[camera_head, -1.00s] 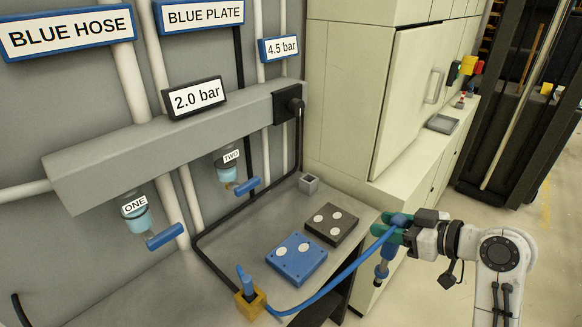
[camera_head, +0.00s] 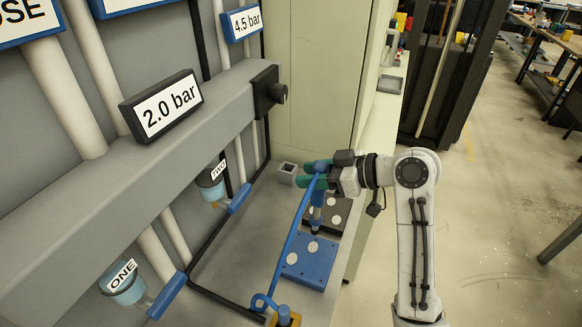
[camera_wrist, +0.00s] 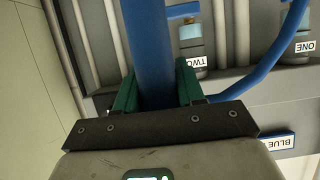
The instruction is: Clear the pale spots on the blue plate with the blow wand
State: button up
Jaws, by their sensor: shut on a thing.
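My gripper (camera_head: 316,174) has green fingers and is shut on the blue blow wand (camera_head: 317,197), which points down above the plates in the head view. In the wrist view the blue wand (camera_wrist: 150,50) stands between the green fingers. The blue plate (camera_head: 313,263) lies on the bench below and in front of the wand, with two pale spots showing, one at its upper part (camera_head: 313,246) and one at its left (camera_head: 292,258). The wand's blue hose (camera_head: 288,245) runs down to the yellow block at the bench front.
A dark plate (camera_head: 340,218) with pale spots lies behind the blue plate, partly hidden by the wand. A small grey box (camera_head: 287,173) stands behind it.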

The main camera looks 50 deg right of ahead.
aim_at(311, 197)
jog(key=shift+f+b, duration=2.4)
jog(key=shift+f, duration=1.1)
dwell(2.9)
jog(key=shift+r, duration=0.1)
notch_tip(311, 197, up, 5)
jog(key=p, duration=0.4)
jog(key=shift+p, duration=0.3)
jog(key=shift+s, duration=0.1)
